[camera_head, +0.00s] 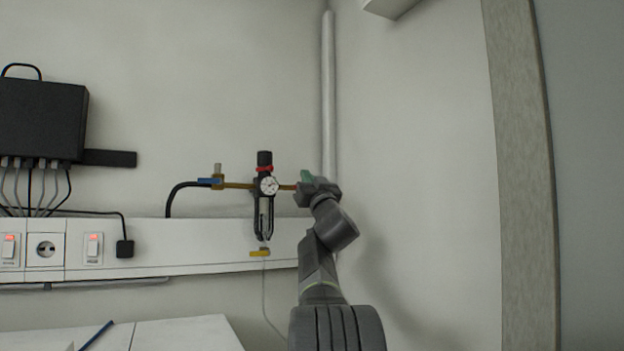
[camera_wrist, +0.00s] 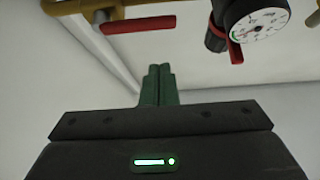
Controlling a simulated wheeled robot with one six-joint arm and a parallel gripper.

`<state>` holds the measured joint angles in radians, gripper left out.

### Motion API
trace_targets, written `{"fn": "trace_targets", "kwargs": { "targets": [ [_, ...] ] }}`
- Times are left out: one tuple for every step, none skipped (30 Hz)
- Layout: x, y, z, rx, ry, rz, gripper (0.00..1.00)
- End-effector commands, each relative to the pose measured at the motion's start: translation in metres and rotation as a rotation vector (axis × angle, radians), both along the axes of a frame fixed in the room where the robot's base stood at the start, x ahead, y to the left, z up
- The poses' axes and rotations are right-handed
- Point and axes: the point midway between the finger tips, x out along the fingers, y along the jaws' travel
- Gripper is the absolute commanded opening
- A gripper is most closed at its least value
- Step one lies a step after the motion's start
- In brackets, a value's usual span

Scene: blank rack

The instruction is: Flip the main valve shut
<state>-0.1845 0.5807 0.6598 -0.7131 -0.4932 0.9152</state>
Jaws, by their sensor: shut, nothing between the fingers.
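A red lever handle (camera_wrist: 145,24) sits on a brass valve and pipe (camera_wrist: 165,9) at the top of the wrist view, lying roughly along the pipe. In the head view my gripper (camera_head: 306,177) is at the right end of the brass pipe (camera_head: 287,187) and hides this handle. In the wrist view the green fingers of my gripper (camera_wrist: 158,72) are together and empty. They point toward the handle, with a visible gap between them. I cannot tell the exact depth of that gap.
A regulator (camera_head: 265,204) with a round gauge (camera_head: 269,185) hangs left of my gripper. A vertical white pipe (camera_head: 328,90) runs behind my gripper.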

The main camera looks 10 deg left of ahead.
Motion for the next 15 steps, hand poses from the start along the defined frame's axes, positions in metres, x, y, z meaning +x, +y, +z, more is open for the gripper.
{"fn": "trace_targets", "kwargs": {
  "targets": [
    [0.007, 0.005, 0.011, -0.001, 0.000, 0.001, 0.00],
    [0.010, 0.007, 0.014, -0.001, -0.001, 0.000, 0.00],
    [0.014, 0.010, 0.018, -0.001, -0.002, 0.001, 0.00],
    [0.017, 0.012, 0.020, -0.001, 0.000, 0.001, 0.00],
    [0.019, 0.013, 0.023, -0.001, 0.000, 0.001, 0.00],
    [0.023, 0.016, 0.026, 0.000, 0.000, 0.001, 0.00],
    [0.025, 0.017, 0.028, -0.001, 0.000, 0.001, 0.00],
    [0.026, 0.018, 0.022, 0.000, 0.001, 0.001, 0.00],
    [0.025, 0.017, 0.009, 0.000, 0.002, 0.001, 0.00],
    [0.025, 0.017, 0.004, 0.000, 0.003, 0.001, 0.00],
    [0.024, 0.017, 0.001, 0.000, 0.001, 0.001, 0.00],
    [0.024, 0.017, -0.003, 0.000, 0.001, 0.001, 0.00],
    [0.024, 0.017, -0.005, -0.001, 0.000, 0.001, 0.00],
    [0.024, 0.017, -0.008, 0.001, 0.000, 0.001, 0.00],
    [0.024, 0.017, -0.011, 0.000, 0.001, 0.001, 0.00]
  ]
}}
